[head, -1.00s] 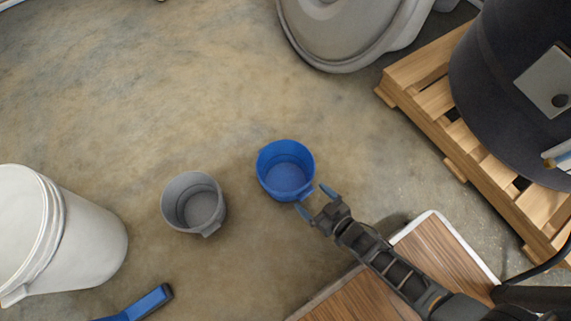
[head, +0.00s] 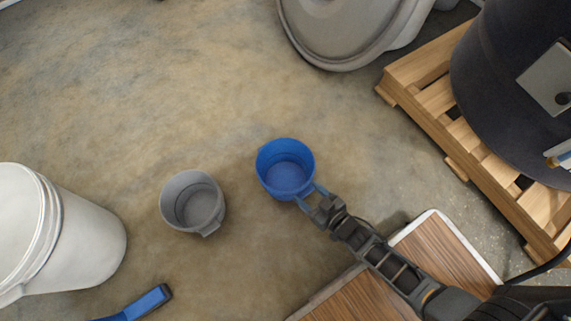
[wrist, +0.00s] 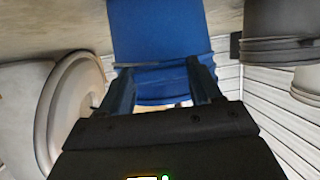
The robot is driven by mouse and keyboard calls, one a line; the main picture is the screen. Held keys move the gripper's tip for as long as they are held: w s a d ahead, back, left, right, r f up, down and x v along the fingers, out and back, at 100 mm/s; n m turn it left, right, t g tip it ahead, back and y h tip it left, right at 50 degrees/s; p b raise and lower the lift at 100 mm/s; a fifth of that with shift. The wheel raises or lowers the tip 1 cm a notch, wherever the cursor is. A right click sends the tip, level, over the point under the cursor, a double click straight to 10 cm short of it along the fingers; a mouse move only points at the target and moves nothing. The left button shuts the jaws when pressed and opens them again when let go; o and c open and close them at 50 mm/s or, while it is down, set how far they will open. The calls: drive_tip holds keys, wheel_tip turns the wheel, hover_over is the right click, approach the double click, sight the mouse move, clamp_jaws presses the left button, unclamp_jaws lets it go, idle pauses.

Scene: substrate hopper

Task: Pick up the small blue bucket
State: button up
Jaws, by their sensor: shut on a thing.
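The small blue bucket (head: 286,168) stands upright on the floor near the middle of the head view, its open top facing up. My gripper (head: 310,193) is at its lower right side, with its fingers closed on the bucket's near edge. In the wrist view the blue bucket (wrist: 160,40) fills the top middle, between and beyond the two dark fingers of my gripper (wrist: 160,85). The exact spot where the fingers touch it is partly hidden.
A grey bucket (head: 192,203) stands just left of the blue one. A large white bucket (head: 85,235) and a blue-handled tool (head: 140,304) are at lower left. A wooden pallet (head: 405,85) with a black barrel (head: 500,110) is at right. A grey lidded container (head: 345,35) is behind. Floor at upper left is clear.

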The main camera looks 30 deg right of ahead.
drive_tip(key=c, duration=0.5)
drive_tip(key=shift+r, duration=0.15)
